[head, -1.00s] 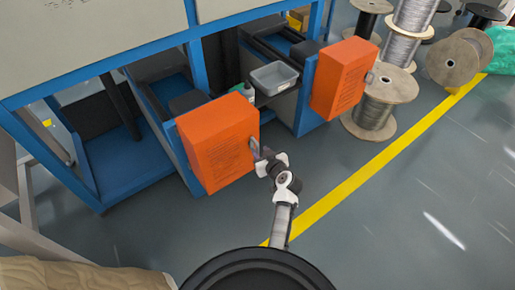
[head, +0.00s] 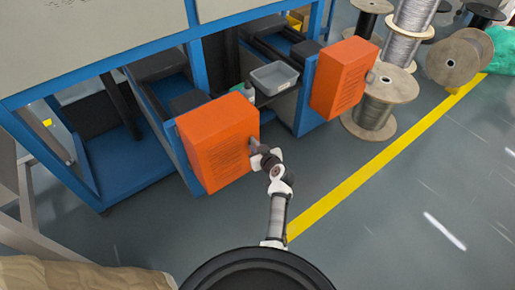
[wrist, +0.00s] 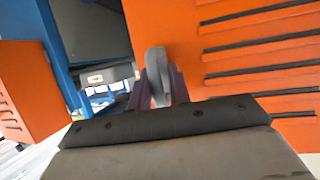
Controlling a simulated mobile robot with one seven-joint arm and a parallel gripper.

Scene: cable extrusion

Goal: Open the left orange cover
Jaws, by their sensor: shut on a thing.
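The left orange cover (head: 217,145) is a box-shaped panel with vent slots on the blue machine frame, near the middle of the head view. It looks closed. In the wrist view the orange cover (wrist: 235,45) fills the right side, with dark slots across it. A grey handle (wrist: 156,72) stands at the cover's left edge in that view. My gripper (wrist: 158,88) is shut on the handle, one finger on each side. In the head view my gripper (head: 254,147) is at the cover's right edge and hides most of the handle.
A second orange cover (head: 343,78) is to the right. A grey bin (head: 274,77) sits on a shelf between the covers. Cable spools (head: 376,105) stand at the upper right. The floor in front, with a yellow line (head: 365,174), is clear.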

